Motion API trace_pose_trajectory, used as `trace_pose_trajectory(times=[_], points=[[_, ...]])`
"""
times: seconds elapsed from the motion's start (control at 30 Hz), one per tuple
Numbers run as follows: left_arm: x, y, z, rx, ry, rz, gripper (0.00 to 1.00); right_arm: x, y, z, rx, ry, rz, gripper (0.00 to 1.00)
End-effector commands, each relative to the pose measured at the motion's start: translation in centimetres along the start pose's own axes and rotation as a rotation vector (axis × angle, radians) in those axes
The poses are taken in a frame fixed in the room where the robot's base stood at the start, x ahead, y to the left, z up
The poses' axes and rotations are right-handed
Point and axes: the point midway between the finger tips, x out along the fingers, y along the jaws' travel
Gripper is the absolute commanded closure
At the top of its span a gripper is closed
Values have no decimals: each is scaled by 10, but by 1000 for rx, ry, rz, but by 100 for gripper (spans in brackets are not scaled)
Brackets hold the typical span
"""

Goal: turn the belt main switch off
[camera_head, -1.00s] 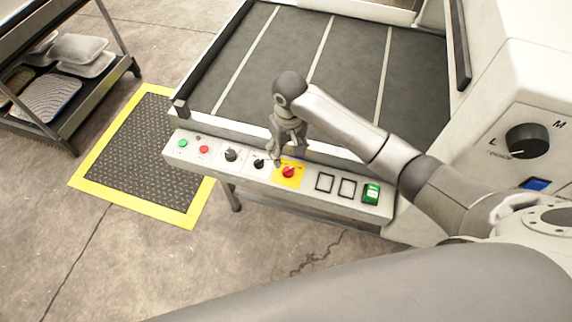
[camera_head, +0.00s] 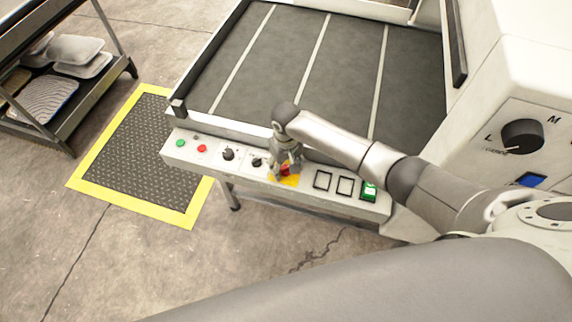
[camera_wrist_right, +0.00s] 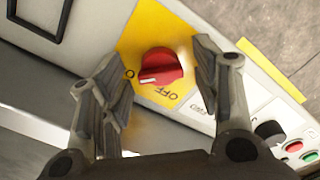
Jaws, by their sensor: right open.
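The red belt main switch (camera_wrist_right: 160,66) is a round knob on a yellow plate (camera_wrist_right: 142,38). Its white mark points left in the right wrist view, toward a letter O partly hidden by a finger. The word OFF is printed on the plate below the knob. In the head view the knob (camera_head: 285,171) shows in part under my right gripper (camera_head: 284,166). In the wrist view my right gripper (camera_wrist_right: 159,60) is open, one finger on each side of the knob, with gaps visible beside it. My left gripper is out of view.
The control panel (camera_head: 208,164) also carries a green button (camera_head: 180,143), a red button (camera_head: 202,148), black knobs (camera_head: 228,154) and a green rocker switch (camera_head: 369,191). The dark belt (camera_head: 345,75) lies behind it. A yellow-edged mat (camera_head: 135,155) is on the floor at left.

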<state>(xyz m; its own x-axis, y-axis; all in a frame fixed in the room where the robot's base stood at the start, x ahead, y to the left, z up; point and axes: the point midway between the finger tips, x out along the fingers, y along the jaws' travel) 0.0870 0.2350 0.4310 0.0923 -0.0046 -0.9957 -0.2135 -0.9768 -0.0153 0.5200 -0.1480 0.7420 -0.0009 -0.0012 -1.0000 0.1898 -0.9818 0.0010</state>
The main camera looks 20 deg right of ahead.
Motion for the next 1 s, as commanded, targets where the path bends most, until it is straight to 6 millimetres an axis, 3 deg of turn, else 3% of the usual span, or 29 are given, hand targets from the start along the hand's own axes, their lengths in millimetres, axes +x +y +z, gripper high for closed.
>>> trace_pose_trajectory(times=[0.23,0.6,1.0], points=[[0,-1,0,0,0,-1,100,0,0,0,-1,0,0,44],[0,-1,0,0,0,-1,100,0,0,0,-1,1,-1,89],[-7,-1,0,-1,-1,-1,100,-2,-1,0,-94,1,-1,89]])
